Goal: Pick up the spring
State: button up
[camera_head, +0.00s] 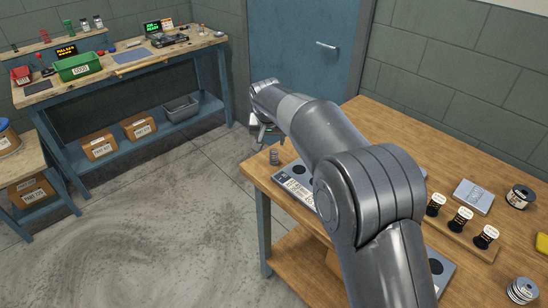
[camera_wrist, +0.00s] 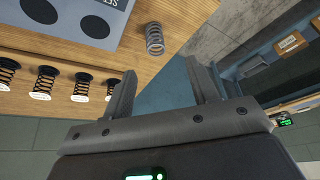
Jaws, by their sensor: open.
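A small grey coil spring (camera_head: 274,157) stands on the near left corner of the wooden table, beside a grey plate. In the wrist view the spring (camera_wrist: 154,38) shows near the table edge, just beyond the fingertips. My gripper (camera_wrist: 160,68) is open and empty, its two fingers apart, with the spring outside the fingers. In the head view my gripper (camera_head: 264,137) is above and a little left of the spring, past the table edge; its fingers are small and partly unclear there.
The grey plate (camera_head: 292,188) with dark round spots and a label lies next to the spring. Several black springs (camera_wrist: 45,82) stand along the table in the wrist view. Spools (camera_head: 519,196) are at the right. A workbench (camera_head: 120,72) stands at back left; the floor between is clear.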

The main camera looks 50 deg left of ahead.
aim_at(274, 151)
jog(key=x, duration=0.5)
jog(key=shift+w+x, duration=0.2)
jog(key=shift+x, duration=1.15)
jog(key=shift+w+x, duration=0.2)
jog(key=shift+x, duration=1.15)
jog(key=shift+d+r, duration=0.1)
jog(key=shift+d, duration=0.05)
jog(key=shift+c, duration=0.2)
jog(key=c, duration=1)
